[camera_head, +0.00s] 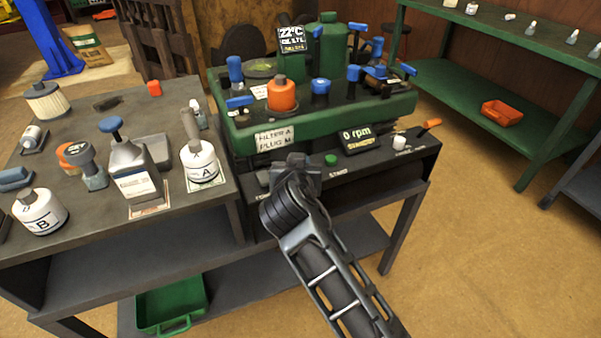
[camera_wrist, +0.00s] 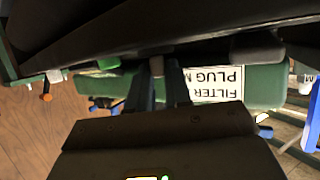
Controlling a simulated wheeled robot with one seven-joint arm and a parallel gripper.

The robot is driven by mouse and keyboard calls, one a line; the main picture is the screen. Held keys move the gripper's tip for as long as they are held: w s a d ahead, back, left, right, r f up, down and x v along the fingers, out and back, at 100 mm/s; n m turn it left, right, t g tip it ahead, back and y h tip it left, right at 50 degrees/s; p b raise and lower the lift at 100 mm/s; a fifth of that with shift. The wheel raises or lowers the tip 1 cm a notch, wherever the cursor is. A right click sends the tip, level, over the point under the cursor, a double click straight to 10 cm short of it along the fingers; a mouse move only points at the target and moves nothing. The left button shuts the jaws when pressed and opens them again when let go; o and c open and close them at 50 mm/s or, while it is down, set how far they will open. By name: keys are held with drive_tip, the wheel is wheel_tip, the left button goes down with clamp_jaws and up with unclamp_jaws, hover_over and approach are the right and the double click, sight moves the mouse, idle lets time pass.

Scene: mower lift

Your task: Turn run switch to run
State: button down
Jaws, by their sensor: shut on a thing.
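My gripper (camera_head: 295,163) is at the front panel (camera_head: 395,165) of the green machine. In the wrist view its two fingers (camera_wrist: 162,82) reach up to the panel and are closed on a small part there, which appears to be the run switch. The switch is mostly hidden by the fingers in both views, so I cannot tell its setting. A green start button (camera_head: 330,160) sits just right of my gripper. The display (camera_head: 361,139) reads 0 rpm.
The green machine (camera_head: 340,107) carries an orange canister (camera_head: 281,95) and several blue-handled parts. A grey knob (camera_wrist: 257,47) is beside the fingers. An orange lever (camera_head: 430,124) is at the panel's right end. Bottle A (camera_head: 200,163) stands on the left bench.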

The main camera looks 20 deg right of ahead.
drive_tip(key=shift+m+g+h+b, duration=0.3)
drive_tip(key=c, duration=1.1)
unclamp_jaws()
drive_tip(key=shift+c, duration=0.2)
drive_tip(key=v, duration=0.7)
drive_tip(key=shift+s+a, duration=0.15)
drive_tip(key=shift+s, duration=0.2)
